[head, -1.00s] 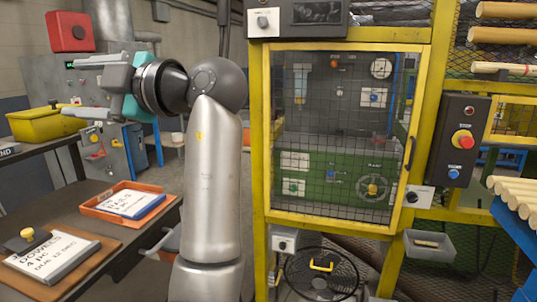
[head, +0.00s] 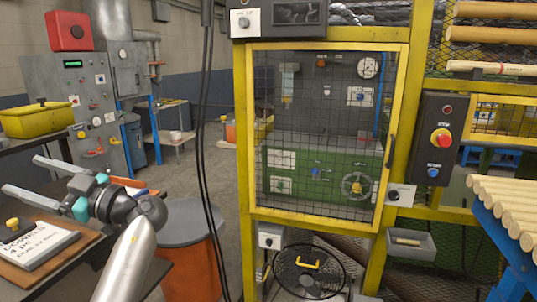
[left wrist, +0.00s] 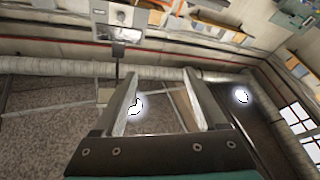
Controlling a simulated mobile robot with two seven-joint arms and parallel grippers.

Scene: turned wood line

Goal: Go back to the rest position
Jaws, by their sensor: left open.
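My left gripper (head: 35,176) is at the lower left of the head view, above the dark bench on the left. Its two fingers are apart with nothing between them, and they point left. In the left wrist view my left gripper (left wrist: 163,105) also shows open and empty, with the ceiling, pipes and lamps beyond it. My left arm comes up from the bottom edge of the head view. My right gripper is not in view.
A yellow-framed mesh cage (head: 320,140) stands in the middle. A clipboard (head: 42,246) lies on the bench near the gripper. An orange drum with a grey top (head: 190,222) stands behind my arm. Dowels (head: 510,205) lie on a blue stand at right.

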